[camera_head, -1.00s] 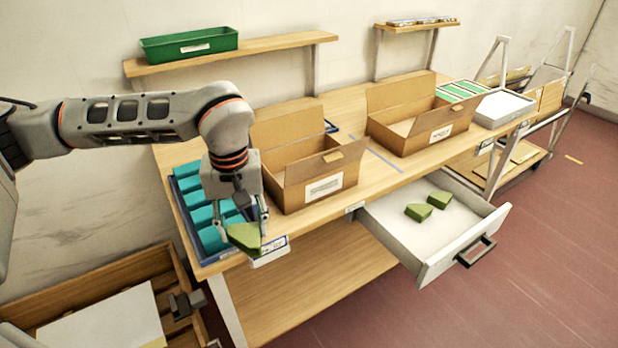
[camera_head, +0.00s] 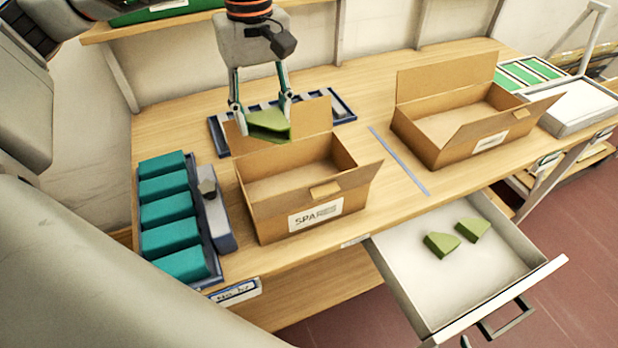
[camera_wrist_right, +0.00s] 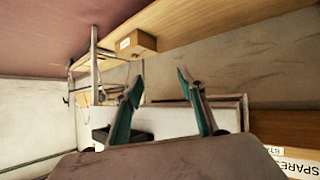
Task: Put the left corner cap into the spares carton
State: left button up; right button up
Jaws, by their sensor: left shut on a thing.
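My left gripper (camera_head: 261,112) is shut on a green wedge-shaped corner cap (camera_head: 268,124). It holds the cap at the back edge of the open spares carton (camera_head: 268,212), overlapping the raised back flap in the head view. I cannot tell how high above the carton it is. The visible carton floor is bare. Two more green caps, one (camera_head: 441,244) and another (camera_head: 472,229), lie in the open white drawer (camera_head: 400,284). In the right wrist view my right gripper (camera_wrist_right: 160,77) is open with nothing between its fingers.
A second open carton (camera_head: 440,150) stands to the right, past a blue-grey strip (camera_head: 400,160) on the bench. A tray of teal blocks (camera_head: 168,215) is at the left. A dark blue rack (camera_head: 345,105) lies behind the spares carton. The drawer juts out in front.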

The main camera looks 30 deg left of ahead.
pick_arm(q)
jog(key=shift+f, duration=0.45)
notch_tip(320, 180, down, 14)
jog(key=shift+f+b, duration=0.2)
jog(key=shift+b, duration=0.25)
jog(key=shift+f, duration=0.8)
notch_tip(320, 180, down, 3)
pick_arm(e)
jog(key=shift+s+f, duration=0.25)
jog(key=shift+f, duration=0.5)
pick_arm(q)
jog(key=shift+f, duration=0.15)
pick_arm(e)
jog(key=shift+f, duration=0.1)
pick_arm(q)
jog(key=o, duration=0.5)
